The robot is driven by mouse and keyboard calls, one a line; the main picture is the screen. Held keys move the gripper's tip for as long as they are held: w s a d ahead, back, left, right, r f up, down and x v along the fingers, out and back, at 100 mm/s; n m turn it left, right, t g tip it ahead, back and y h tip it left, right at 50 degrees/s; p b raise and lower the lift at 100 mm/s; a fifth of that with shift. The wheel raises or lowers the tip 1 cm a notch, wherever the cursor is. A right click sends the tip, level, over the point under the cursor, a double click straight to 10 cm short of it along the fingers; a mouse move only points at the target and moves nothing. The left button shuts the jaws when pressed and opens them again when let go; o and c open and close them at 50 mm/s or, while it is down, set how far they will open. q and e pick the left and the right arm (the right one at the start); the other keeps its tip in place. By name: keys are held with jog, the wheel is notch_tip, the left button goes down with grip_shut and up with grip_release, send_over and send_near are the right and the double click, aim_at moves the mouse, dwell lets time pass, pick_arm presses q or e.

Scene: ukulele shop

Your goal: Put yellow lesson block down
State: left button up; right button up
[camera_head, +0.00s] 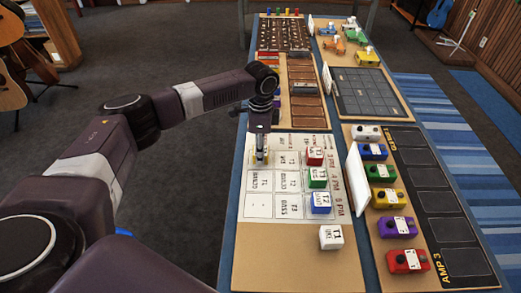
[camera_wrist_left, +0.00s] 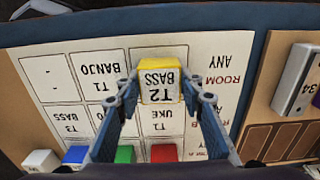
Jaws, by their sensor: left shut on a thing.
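The yellow lesson block (camera_wrist_left: 160,84), marked T2 BASS, is between the fingers of my left gripper (camera_wrist_left: 162,90) in the left wrist view. In the head view my left gripper (camera_head: 261,156) points down over the upper left cell of the white lesson chart (camera_head: 259,206), and the block is mostly hidden there. I cannot tell whether the block touches the chart. Red (camera_head: 315,156), green (camera_head: 318,178) and blue (camera_head: 321,203) lesson blocks stand in a column along the chart's right side. A white block (camera_head: 331,237) sits on the brown board below it. My right gripper is not in view.
A board on the right holds a row of coloured pedals (camera_head: 383,173) beside dark slots (camera_head: 442,213). Farther back are a dark grid tray (camera_head: 367,92), small toy-like vehicles (camera_head: 367,57) and a brown compartment tray (camera_head: 306,104). The chart's lower left cells are clear.

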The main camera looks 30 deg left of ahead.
pick_arm(q)
jog(key=o, duration=1.2)
jog(key=shift+f, duration=0.1)
jog(key=shift+c, duration=0.2)
notch_tip(320, 180, up, 12)
jog(key=b, duration=0.1)
jog(key=shift+r, duration=0.2)
